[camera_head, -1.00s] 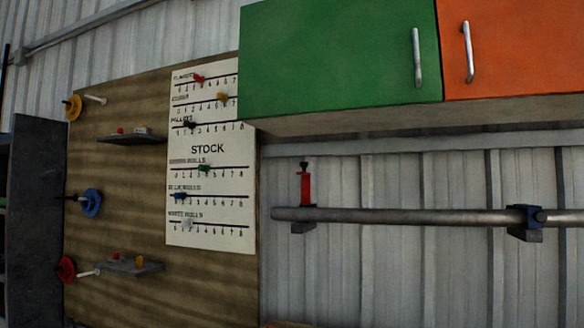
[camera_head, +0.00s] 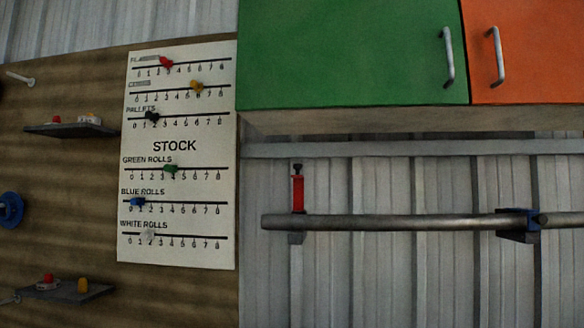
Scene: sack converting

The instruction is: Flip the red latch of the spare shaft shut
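The red latch (camera_head: 298,193) stands upright at the left end of the spare shaft, with a dark knob on its top. The spare shaft (camera_head: 390,222) is a grey metal bar running level along the corrugated wall, under the cabinets. A blue latch (camera_head: 533,219) lies low across the shaft further right, over a dark bracket. A small dark bracket shows under the shaft below the red latch. My gripper is not in view.
A green cabinet (camera_head: 345,55) and an orange cabinet (camera_head: 530,50) overhang the shaft. Left of it is a wooden board (camera_head: 60,220) with a white STOCK chart (camera_head: 178,255), small shelves (camera_head: 70,130) and a blue disc (camera_head: 10,210). The wall below the shaft is clear.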

